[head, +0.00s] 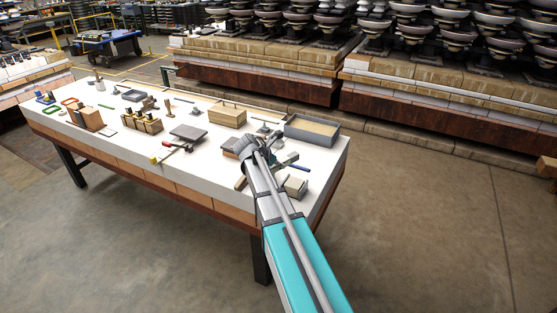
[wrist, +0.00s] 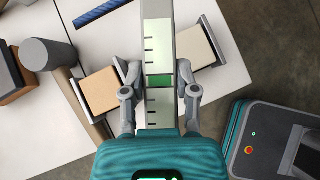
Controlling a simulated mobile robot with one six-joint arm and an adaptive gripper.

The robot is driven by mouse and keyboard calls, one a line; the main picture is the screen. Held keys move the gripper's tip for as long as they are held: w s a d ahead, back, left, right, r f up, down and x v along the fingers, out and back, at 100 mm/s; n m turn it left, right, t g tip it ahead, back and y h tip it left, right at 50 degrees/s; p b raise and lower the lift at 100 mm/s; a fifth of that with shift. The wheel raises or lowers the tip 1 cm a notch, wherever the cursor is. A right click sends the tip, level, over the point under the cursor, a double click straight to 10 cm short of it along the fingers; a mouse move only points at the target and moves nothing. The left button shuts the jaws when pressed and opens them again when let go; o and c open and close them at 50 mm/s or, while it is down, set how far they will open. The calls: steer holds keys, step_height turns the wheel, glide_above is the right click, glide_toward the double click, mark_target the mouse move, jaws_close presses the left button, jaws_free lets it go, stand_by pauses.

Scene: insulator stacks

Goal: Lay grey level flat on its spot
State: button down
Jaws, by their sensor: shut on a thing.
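The grey level (wrist: 158,30) is a long bar with pale faces, black tick marks and a green window in its middle. In the wrist view my gripper (wrist: 160,76) has one finger on each side of it, shut on it near the green window. The level runs up out of the top of that view, and its lower end goes behind the gripper body. In the head view my gripper (head: 274,163) is over the right end of the white table (head: 225,165), and the level is mostly hidden there. I cannot make out its marked spot.
A blue bar (wrist: 101,12) lies at the upper left. A grey tray (head: 312,130) and a wooden box (head: 228,115) stand behind my gripper.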

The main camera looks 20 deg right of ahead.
steer(key=s+a+r+p, duration=0.3)
steer(key=s+r+p, duration=0.2)
steer(key=s, duration=0.5)
steer(key=shift+s+a+r, duration=0.15)
steer(key=shift+r, duration=0.5)
steer(key=shift+r+p, duration=0.55)
steer(key=shift+p, duration=0.2)
steer(key=shift+a, duration=0.1)
